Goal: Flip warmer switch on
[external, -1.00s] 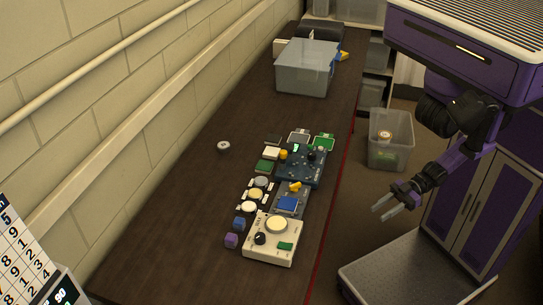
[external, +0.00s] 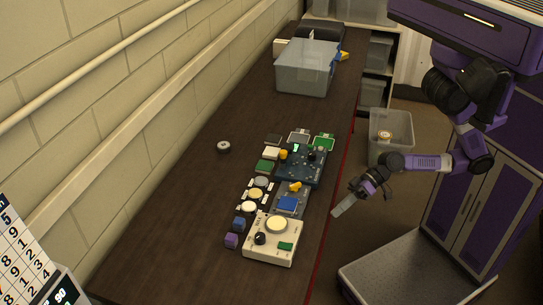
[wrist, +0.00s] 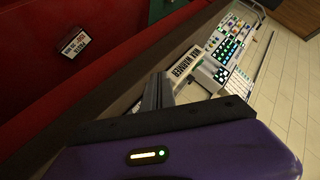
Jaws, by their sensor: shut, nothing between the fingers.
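My gripper (external: 343,208) is shut and empty, in the air just off the table's right edge, beside the devices. Its fingers also show in the wrist view (wrist: 160,92). In the wrist view, a white label (wrist: 185,68) reading roughly "WAX WARMER" lies beyond the fingertips. In the external view, a cream box (external: 258,255) with a round pale top, a dark knob and a green rectangle stands nearest the camera. Behind it is a blue-grey unit (external: 284,212) with a yellow lever (external: 295,186). I cannot tell which control is the warmer switch.
A dark blue panel (external: 314,172) with knobs and a green display stands farther back on the table (external: 190,200). Small cubes and round buttons line its left. A clear bin (external: 303,70) stands at the far end. The table's left side is mostly free.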

